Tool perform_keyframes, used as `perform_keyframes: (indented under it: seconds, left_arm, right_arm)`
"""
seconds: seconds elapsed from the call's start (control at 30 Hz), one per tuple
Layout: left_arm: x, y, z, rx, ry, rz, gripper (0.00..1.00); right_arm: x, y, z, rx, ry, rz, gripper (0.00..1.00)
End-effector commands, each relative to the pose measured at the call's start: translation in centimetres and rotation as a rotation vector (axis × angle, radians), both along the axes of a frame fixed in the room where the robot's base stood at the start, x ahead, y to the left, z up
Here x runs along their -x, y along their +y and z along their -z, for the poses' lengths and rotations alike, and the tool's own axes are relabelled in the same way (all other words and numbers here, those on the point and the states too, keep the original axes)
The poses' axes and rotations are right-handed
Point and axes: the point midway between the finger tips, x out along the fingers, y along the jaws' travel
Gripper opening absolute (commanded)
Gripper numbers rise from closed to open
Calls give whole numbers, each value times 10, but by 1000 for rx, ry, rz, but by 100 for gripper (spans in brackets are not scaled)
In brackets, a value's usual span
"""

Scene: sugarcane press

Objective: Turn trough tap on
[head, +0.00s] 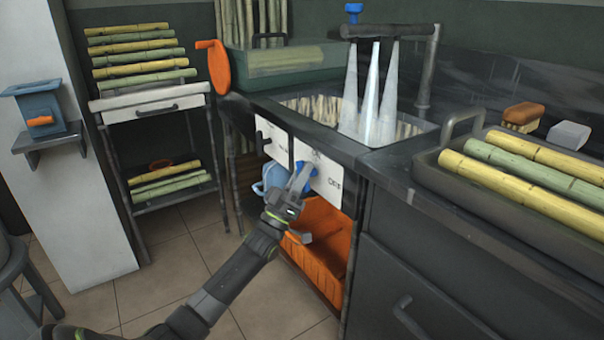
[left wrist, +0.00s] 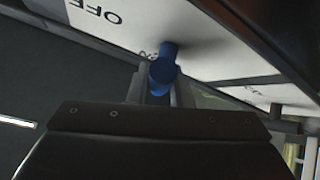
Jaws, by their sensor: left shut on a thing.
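The trough tap's blue knob (head: 302,169) sits on a white panel (head: 322,182) with lettering, on the front of the sink counter. My left gripper (head: 300,178) is shut on the blue knob. In the left wrist view the blue knob (left wrist: 164,70) shows between the two fingers, with the word OFF on the panel (left wrist: 115,22) to its upper left. Water pours in several streams from the overhead pipe (head: 385,31) into the trough (head: 320,108). My right gripper is not in view.
A second white panel (head: 273,143) with a dark handle is left of the tap panel. An orange crate (head: 318,245) stands below. A dark tray (head: 440,178) of cane lies on the right counter, near a brush (head: 523,114). A cane rack (head: 150,105) stands left.

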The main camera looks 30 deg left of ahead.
Motion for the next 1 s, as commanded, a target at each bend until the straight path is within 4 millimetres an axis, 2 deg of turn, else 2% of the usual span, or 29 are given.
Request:
perform_keyframes:
  seconds: [0.03, 0.07, 0.2, 0.57, 0.77, 1.0]
  left_arm:
    - [1, 0, 3, 1, 5, 0, 0]
    - [1, 0, 3, 1, 5, 0, 21]
    - [0, 0, 3, 1, 4, 0, 40]
    - [3, 1, 4, 0, 3, 0, 40]
    - [26, 4, 26, 0, 6, -1, 40]
    - [67, 11, 69, 2, 7, -1, 40]
  right_arm:
    - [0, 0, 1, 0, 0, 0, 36]
    - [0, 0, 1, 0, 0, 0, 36]
    - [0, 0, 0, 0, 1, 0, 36]
    - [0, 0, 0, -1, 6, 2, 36]
    - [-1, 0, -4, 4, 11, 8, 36]
    - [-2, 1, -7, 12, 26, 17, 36]
